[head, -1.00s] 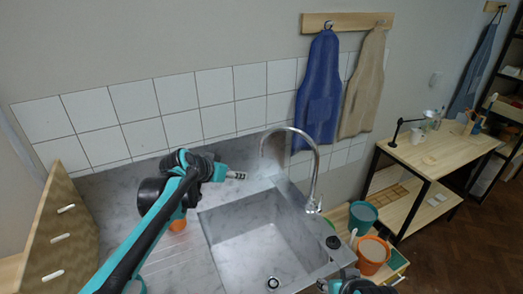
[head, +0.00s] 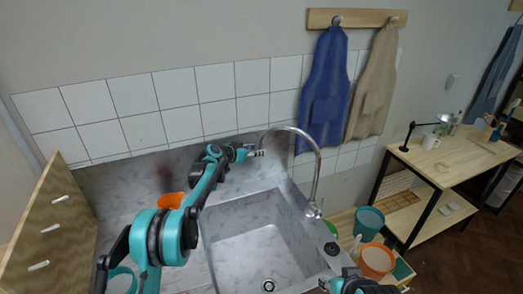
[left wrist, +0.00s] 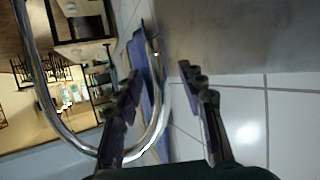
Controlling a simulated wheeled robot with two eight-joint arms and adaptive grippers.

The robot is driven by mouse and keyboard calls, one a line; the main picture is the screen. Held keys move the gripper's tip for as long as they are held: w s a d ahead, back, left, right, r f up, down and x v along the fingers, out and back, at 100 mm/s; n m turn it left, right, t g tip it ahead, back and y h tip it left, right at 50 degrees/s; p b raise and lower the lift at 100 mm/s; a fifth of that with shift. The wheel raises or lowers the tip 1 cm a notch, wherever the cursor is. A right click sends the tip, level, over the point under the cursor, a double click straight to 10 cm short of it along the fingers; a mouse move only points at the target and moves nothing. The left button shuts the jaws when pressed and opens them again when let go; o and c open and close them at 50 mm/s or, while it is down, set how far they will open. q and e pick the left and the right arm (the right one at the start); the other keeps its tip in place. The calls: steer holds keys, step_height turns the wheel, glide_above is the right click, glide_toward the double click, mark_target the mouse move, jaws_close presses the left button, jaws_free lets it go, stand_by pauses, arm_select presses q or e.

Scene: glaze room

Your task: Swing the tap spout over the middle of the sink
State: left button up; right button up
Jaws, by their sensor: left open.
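The tap is a chrome gooseneck with its base at the sink's right rim. Its spout (head: 302,135) arches up and left, its free end by the back of the sink (head: 215,272). My left gripper (head: 258,153) is at that free end, fingers pointing right. In the left wrist view the gripper (left wrist: 165,92) is open. The curved spout (left wrist: 77,143) passes behind the left finger, and its upper end shows between the fingers. I cannot tell whether they touch it. My right gripper (head: 324,286) is at the bottom edge, its jaws too small to read.
An orange cup (head: 171,200) stands on the counter left of the sink, near my left arm. Teal (head: 370,218) and orange (head: 375,260) buckets stand right of the sink. A tiled wall (head: 215,85) rises close behind. The basin looks empty.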

arm_select(q)
steer(key=shift+x, duration=2.15)
arm_select(e)
steer(key=shift+f, duration=0.1)
steer(key=shift+w, duration=0.1)
arm_select(q)
jaws_close()
steer(key=shift+s, duration=0.15)
arm_select(e)
steer(key=shift+f, duration=0.1)
